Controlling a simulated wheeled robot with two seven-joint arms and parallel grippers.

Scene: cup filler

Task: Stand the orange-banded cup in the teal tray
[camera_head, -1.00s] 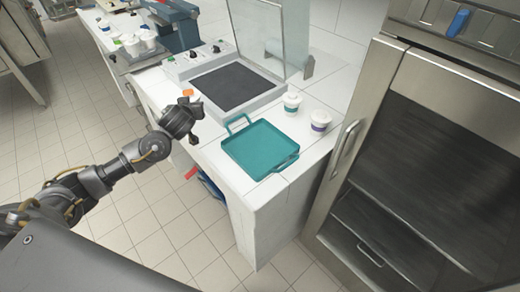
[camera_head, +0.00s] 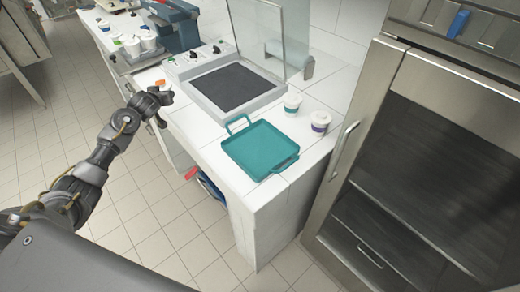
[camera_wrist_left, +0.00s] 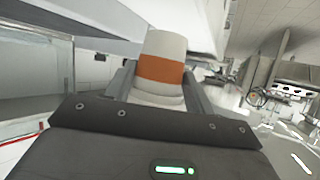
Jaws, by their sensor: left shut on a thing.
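The orange-banded cup (camera_wrist_left: 161,68) is white with a wide orange band and sits between the fingers of my left gripper (camera_wrist_left: 158,92) in the left wrist view. In the head view, my left gripper (camera_head: 161,93) is shut on it at the left edge of the counter, and only a bit of the orange band (camera_head: 160,83) shows beyond the fingers. The teal tray (camera_head: 260,150) lies flat and empty near the counter's front corner, to the right of and nearer than my left gripper. My right gripper is out of view.
A green-banded cup (camera_head: 292,104) and a purple-banded cup (camera_head: 319,121) stand behind and right of the tray. A machine with a dark plate (camera_head: 237,87) and a clear panel (camera_head: 258,35) lies behind the tray. A steel cabinet (camera_head: 430,150) stands at the right.

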